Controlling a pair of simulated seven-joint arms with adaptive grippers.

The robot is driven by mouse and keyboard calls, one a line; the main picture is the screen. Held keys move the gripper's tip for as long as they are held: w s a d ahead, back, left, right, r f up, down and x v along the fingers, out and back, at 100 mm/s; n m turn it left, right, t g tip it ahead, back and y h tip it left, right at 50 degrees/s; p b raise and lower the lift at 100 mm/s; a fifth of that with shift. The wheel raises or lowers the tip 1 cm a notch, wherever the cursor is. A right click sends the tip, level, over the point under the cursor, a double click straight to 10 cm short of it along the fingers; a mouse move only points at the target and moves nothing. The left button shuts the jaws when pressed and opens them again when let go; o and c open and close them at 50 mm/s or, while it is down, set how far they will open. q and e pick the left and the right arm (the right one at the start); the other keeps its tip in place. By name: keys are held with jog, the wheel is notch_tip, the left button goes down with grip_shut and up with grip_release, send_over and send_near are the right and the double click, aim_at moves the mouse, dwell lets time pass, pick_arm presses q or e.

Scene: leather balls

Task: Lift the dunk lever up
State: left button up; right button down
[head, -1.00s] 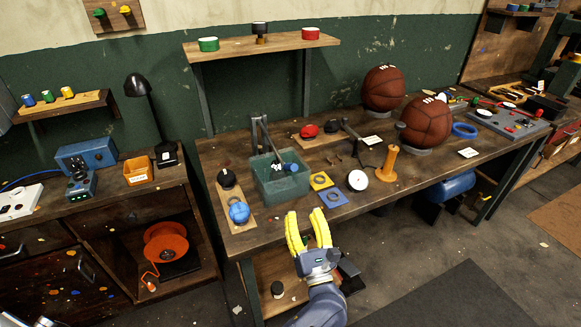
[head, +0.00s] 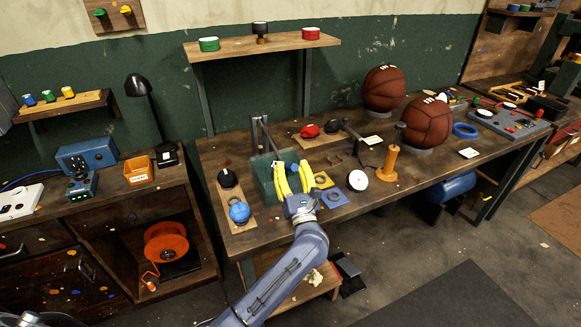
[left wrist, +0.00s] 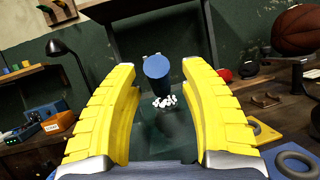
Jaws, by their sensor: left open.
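The green see-through tank (head: 261,184) stands at the bench's front left, with a dark metal frame (head: 254,135) behind it. In the left wrist view, a blue round-ended cylinder (left wrist: 156,67), apparently the dunk lever's handle, points toward me above small white pieces (left wrist: 164,101). My left gripper (head: 294,167), with yellow fingers, is open in front of the tank. Its fingers stand either side of the cylinder, with gaps on both sides in the left wrist view. My right gripper is not in view.
A blue ball (head: 239,212) sits left of the tank. Yellow and blue square pads (head: 334,198), a white disc (head: 357,180) and an orange stand (head: 388,165) lie to the right. Two leather balls (head: 426,122) stand farther right. A shelf (head: 262,45) spans above the back.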

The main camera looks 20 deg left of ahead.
pick_arm(q)
jog(key=shift+w+a+r, duration=0.15)
jog(key=shift+w+a, duration=0.05)
jog(key=shift+w, duration=0.05)
grip_shut()
dwell(0.3)
